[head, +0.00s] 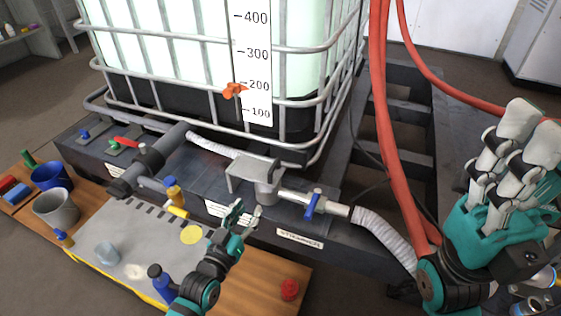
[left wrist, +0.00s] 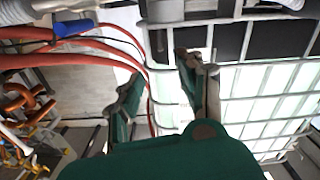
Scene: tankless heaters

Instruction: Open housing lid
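A light grey housing (head: 266,190) sits in the pipe line in front of the white tank. A flat grey plate with a bent-down left side, which looks like its lid (head: 255,168), covers its top. My left gripper (head: 246,214) is just in front of and below the housing, apart from the plate. Its two fingers are spread with nothing between them, as the left wrist view (left wrist: 160,88) also shows. My right gripper (head: 512,130) is at the far right with its pale fingers pointing up, away from the housing. Its grip state is unclear.
A blue-handled valve (head: 314,203) and a ribbed hose (head: 385,238) lie right of the housing. Red hoses (head: 385,120) hang between it and my right arm. The caged tank (head: 180,45) stands behind. A grey mat (head: 130,225) with bottles and cups lies front left.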

